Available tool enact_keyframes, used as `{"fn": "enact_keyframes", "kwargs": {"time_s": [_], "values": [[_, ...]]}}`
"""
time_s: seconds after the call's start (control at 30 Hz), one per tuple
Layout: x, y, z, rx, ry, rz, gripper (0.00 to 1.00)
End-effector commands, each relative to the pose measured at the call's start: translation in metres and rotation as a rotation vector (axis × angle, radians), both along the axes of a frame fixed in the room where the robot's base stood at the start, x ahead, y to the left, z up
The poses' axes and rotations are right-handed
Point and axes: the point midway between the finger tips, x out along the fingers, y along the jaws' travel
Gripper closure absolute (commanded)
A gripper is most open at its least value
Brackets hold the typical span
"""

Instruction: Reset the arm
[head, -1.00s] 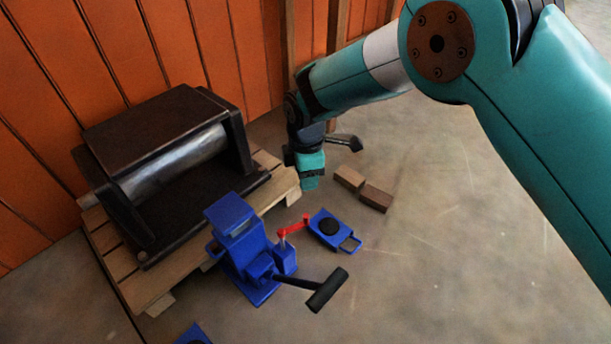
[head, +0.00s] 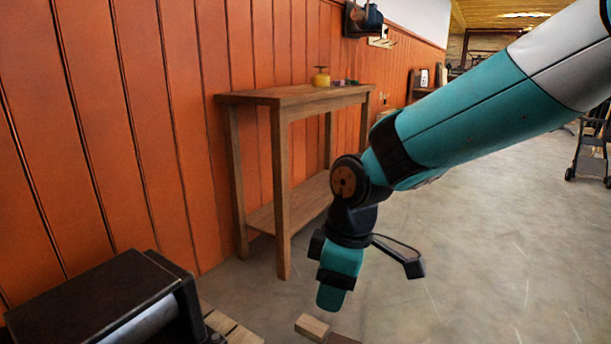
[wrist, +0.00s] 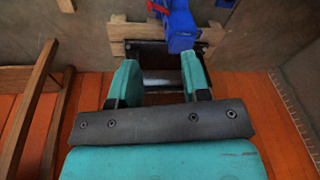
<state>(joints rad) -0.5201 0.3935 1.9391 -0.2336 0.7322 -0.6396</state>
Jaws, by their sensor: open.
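My gripper (head: 330,298) hangs pointing down in the head view, at the end of my teal arm, in front of a wooden table. In the wrist view its two teal fingers (wrist: 160,80) stand wide apart with nothing held between them. Past the fingertips in the wrist view is part of a blue hand press (wrist: 180,28), which is apart from the fingers as far as I can tell. The press is outside the head view.
A black roller machine (head: 90,300) stands at the lower left, by the orange wall (head: 120,130). The wooden table (head: 300,95) holds a small yellow object (head: 321,77). A wooden block (head: 312,327) lies below my gripper. Open floor (head: 480,260) lies to the right.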

Motion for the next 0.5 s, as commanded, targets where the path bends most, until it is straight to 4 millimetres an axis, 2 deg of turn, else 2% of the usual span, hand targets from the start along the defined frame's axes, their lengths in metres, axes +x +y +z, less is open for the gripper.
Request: {"fn": "enact_keyframes", "kwargs": {"time_s": [0.03,0.2,0.33,0.5], "values": [[-0.015,-0.018,0.020,0.021,0.008,-0.075,0.57],[-0.072,-0.063,0.058,0.079,0.059,-0.317,0.57],[-0.113,-0.086,0.071,0.114,0.096,-0.466,0.57],[-0.160,-0.105,0.077,0.152,0.139,-0.625,0.57]]}}
